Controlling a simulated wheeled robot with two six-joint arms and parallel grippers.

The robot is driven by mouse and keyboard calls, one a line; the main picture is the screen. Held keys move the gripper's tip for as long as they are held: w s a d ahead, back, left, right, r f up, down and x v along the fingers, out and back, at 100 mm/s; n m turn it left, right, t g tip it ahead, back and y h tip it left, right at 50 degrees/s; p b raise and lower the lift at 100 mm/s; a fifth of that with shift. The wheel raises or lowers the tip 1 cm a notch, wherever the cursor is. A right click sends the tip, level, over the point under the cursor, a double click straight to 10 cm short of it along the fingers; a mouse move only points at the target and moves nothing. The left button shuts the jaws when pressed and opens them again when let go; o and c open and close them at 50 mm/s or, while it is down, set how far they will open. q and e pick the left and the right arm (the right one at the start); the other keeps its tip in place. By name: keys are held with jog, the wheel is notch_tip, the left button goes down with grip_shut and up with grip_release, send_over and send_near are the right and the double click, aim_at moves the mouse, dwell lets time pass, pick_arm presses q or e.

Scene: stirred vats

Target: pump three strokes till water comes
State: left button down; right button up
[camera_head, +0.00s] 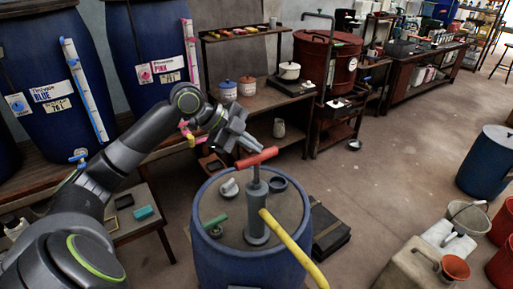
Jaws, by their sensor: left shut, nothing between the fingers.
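A hand pump with a grey upright cylinder (256,218) stands on top of a blue drum (235,265). Its red T-handle (256,157) is at the top of a thin rod, raised above the cylinder. A yellow hose (292,245) runs from the pump down to the lower right, and its far end is out of view. My left gripper (240,146) is shut and empty, at or just above the left part of the red handle; I cannot tell whether it touches. No water shows. My right gripper is not in view.
On the drum top lie a pale cap (229,188), a dark ring (277,184) and a green piece (214,222). Large blue vats (150,50) stand behind left. Jugs and a blue barrel (487,162) stand at right. The middle floor is clear.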

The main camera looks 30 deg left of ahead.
aim_at(252, 163)
pick_arm(q)
jog(key=shift+f, duration=0.45)
jog(key=shift+f+b, duration=0.75)
jog(key=shift+f, duration=0.25)
dwell(0.8)
jog(key=shift+f+b, duration=0.9)
jog(key=shift+f, duration=0.65)
dwell(1.0)
jog(key=shift+r, duration=0.1)
jog(key=shift+w+r+p, duration=0.1)
jog(key=shift+r+p, duration=3.15)
jog(key=shift+r, duration=0.3)
notch_tip(252, 163, up, 6)
jog(key=p, duration=0.5)
